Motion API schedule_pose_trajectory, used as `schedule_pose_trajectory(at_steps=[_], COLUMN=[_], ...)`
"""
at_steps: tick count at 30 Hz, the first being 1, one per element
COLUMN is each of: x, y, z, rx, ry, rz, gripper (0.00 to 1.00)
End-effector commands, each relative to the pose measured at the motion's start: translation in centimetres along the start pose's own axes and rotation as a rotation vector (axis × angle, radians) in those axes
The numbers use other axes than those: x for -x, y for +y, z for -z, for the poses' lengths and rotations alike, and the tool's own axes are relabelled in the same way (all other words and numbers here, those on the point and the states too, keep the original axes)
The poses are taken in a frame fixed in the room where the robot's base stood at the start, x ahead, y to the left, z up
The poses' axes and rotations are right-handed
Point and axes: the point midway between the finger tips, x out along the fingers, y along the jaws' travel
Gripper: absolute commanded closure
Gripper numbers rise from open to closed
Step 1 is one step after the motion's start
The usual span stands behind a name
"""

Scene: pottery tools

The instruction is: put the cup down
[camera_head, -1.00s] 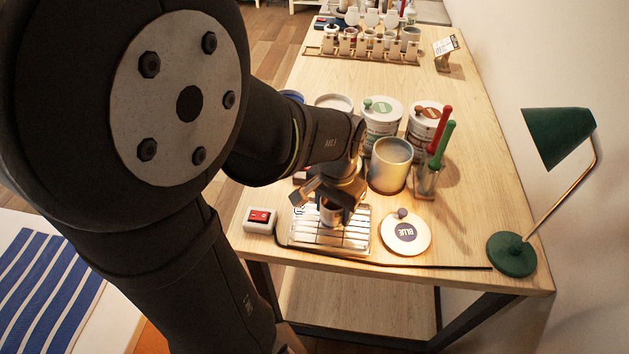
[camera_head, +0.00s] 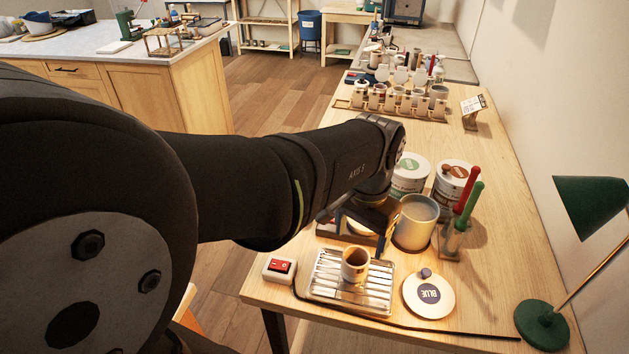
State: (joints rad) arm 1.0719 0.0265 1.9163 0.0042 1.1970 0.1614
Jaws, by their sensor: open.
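A small cup (camera_head: 355,264), pale outside and brown inside, stands upright on the slatted metal rack (camera_head: 325,288) near the table's front edge. My gripper (camera_head: 362,228) is open and empty, behind and above the cup, apart from it. My arm comes in from the left and hides part of the table behind the gripper.
A red switch box (camera_head: 279,268) sits left of the rack. A round lid marked BLUE (camera_head: 428,294) lies at its right. A large pot (camera_head: 415,222), red and green handled tools (camera_head: 461,209), lidded tubs (camera_head: 409,175) and a green lamp (camera_head: 541,322) stand nearby.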

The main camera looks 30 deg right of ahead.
Motion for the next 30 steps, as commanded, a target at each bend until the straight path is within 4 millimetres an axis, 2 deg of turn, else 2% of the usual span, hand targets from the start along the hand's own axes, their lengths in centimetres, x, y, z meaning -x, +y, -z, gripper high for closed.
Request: schedule_pose_trajectory(at_steps=[3, 7, 19, 23, 30], x=[1.7, 2.6, 2.6, 1.7, -2.6], y=[0.0, 0.0, 0.0, 0.0, 0.0], z=[0.1, 0.0, 0.0, 0.0, -0.1], rx=[0.0, 0.0, 0.0, 0.0, 0.0], ry=[0.002, -0.001, -0.002, -0.003, -0.006], rz=[0.0, 0.0, 0.0, -0.001, -0.001], gripper=[0.29, 0.29, 0.29, 0.29, 0.29])
